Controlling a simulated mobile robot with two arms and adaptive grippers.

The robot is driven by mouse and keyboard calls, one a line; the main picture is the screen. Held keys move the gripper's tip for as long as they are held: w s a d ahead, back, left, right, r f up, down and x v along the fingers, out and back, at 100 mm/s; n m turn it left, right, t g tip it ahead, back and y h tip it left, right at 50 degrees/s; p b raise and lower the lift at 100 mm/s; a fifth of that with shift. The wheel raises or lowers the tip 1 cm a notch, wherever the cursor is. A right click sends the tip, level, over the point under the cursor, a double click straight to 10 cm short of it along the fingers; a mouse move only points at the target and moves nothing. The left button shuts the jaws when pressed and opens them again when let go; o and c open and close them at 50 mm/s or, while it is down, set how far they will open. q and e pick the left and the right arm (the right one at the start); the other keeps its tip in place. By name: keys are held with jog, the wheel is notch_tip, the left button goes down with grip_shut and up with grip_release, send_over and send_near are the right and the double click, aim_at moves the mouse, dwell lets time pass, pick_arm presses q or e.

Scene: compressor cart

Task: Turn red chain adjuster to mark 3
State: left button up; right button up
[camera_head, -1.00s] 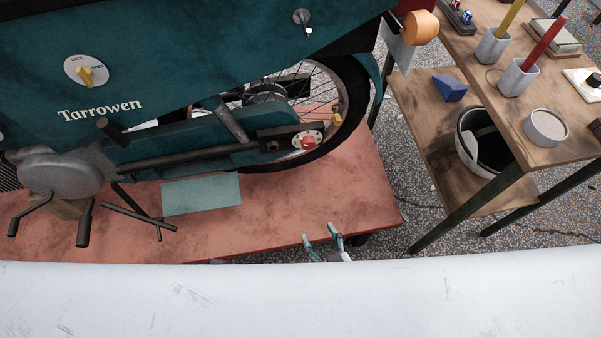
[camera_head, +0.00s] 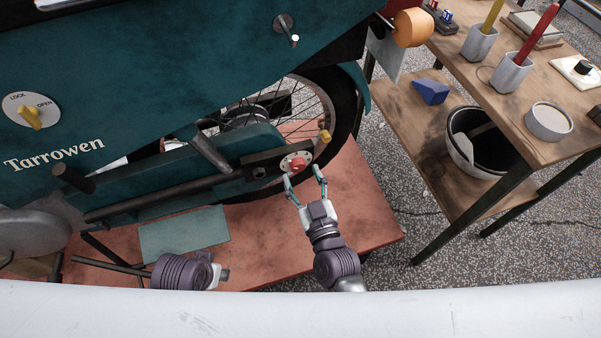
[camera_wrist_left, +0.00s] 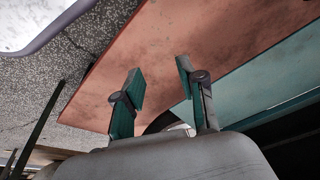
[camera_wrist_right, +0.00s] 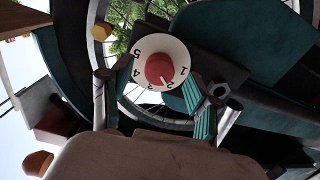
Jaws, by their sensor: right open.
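The red chain adjuster (camera_head: 298,164) is a round knob on a white dial plate at the motorcycle's rear axle. In the right wrist view, the red knob (camera_wrist_right: 159,69) sits among printed numbers, and a small white line on it appears to point near the 2. My right gripper (camera_head: 304,175) is open just in front of the dial, its fingers spread on either side of the knob without visible contact. My left gripper (camera_head: 224,275) is low over the red platform, mostly end-on in the head view; its fingers (camera_wrist_left: 158,83) are apart and empty in the left wrist view.
The teal motorcycle body (camera_head: 170,80) fills the upper left. A wooden cart (camera_head: 480,110) with cups and a bucket (camera_head: 483,150) stands at right. A teal mat (camera_head: 185,234) lies on the red platform (camera_head: 350,220).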

pick_arm(q)
jog(key=shift+r, duration=0.55)
pick_arm(e)
jog(key=shift+x, duration=0.95)
jog(key=c, duration=1.2)
jog(key=shift+o, duration=0.2)
